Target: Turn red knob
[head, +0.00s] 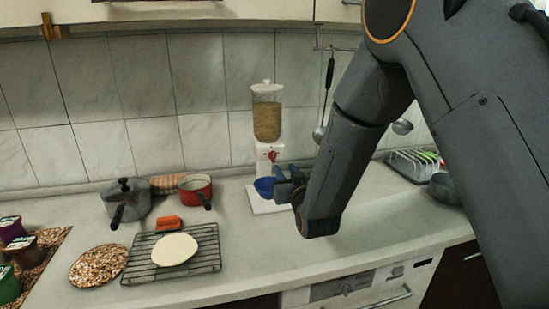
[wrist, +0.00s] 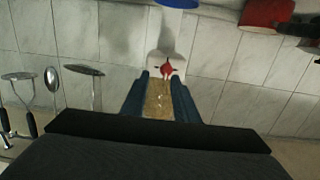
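The red knob (head: 272,156) is on the front of a white dispenser (head: 267,150) with a clear container of grain. In the wrist view the red knob (wrist: 167,68) shows upside down, just beyond and between the tips of my gripper's fingers. My gripper (head: 284,177) is in front of the dispenser, slightly right of and below the knob in the head view. Its two blue fingers (wrist: 161,78) are apart, with nothing held between them. A blue bowl (head: 263,187) stands on the dispenser's base, partly hidden by my gripper.
A grey pot (head: 125,199) and a red pan (head: 196,191) stand left of the dispenser. A wire rack (head: 205,255) holds a pale flat round. Ladles (head: 328,90) hang behind my arm. A dish rack (head: 412,165) is at the right. The counter before the dispenser is clear.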

